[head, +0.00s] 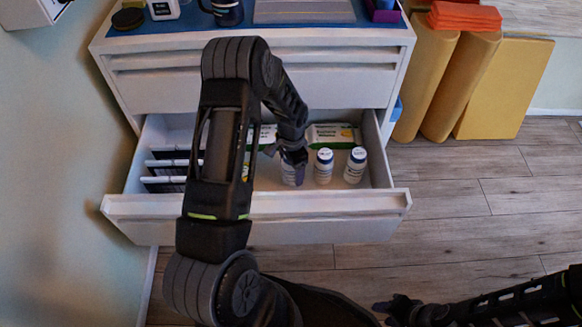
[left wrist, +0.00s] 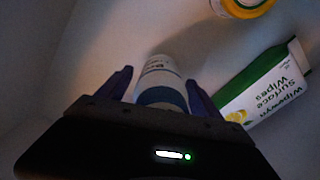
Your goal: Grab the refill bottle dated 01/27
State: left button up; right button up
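In the left wrist view, a white bottle with a blue band (left wrist: 160,85) is between the two fingers of my left gripper (left wrist: 160,84). The fingers are spread, one on each side, with a narrow gap showing at the left finger. No date is readable on any bottle. My right gripper (head: 395,306) is low over the floor, dark and small, away from the drawer.
The drawer (head: 330,204) also holds green-and-white wipes packs (head: 333,134) behind the bottles and divided slots at its left. An orange-rimmed container (left wrist: 248,7) shows in the left wrist view. Yellow rolled mats (head: 460,85) stand right of the cabinet. Floor to the right is clear.

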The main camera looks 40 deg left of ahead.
pick_arm(q)
grip_shut()
dwell(0.6)
jog(key=shift+r, duration=0.15)
notch_tip(320, 180, up, 10)
jog(key=shift+f+p, duration=0.1)
jog(key=shift+p, duration=1.1)
